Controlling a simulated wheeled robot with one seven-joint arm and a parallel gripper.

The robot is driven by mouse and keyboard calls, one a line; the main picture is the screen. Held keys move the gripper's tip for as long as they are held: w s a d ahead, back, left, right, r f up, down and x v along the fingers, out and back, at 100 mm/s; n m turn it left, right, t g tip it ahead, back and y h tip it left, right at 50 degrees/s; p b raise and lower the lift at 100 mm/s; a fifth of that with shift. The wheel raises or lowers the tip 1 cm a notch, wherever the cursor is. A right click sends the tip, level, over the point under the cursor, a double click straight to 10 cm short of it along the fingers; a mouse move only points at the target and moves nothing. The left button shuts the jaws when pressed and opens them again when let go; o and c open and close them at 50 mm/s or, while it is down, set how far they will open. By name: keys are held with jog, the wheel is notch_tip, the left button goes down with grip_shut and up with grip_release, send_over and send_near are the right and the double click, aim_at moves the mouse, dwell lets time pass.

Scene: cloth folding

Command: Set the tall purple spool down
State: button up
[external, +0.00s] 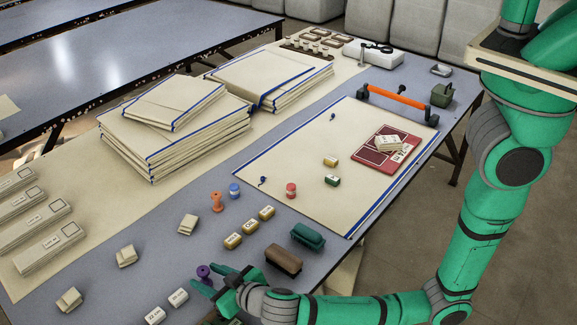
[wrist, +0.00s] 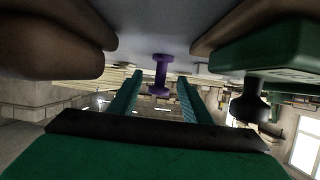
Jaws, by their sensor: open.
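The tall purple spool (external: 203,271) stands upright on the grey-blue table (external: 332,270) near its front edge. My gripper (external: 214,279) is low over the table, with its fingertips pointing at the spool. In the wrist view, which is upside down, the purple spool (wrist: 160,75) shows between the two teal fingers (wrist: 158,95), with its base against the table surface. A gap shows on each side of it, so the fingers are open and do not grip it. Whether it is fully between the fingertips or just beyond them, I cannot tell.
Several labelled blocks (external: 178,297) lie close by my gripper. A brown brush block (external: 283,259) and a green one (external: 308,236) lie to the right. An orange spool (external: 216,202), a blue spool (external: 234,191) and folded cloth stacks (external: 175,140) are farther back.

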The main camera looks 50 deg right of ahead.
aim_at(311, 230)
jog(key=v, duration=1)
jog(key=shift+w, duration=0.1)
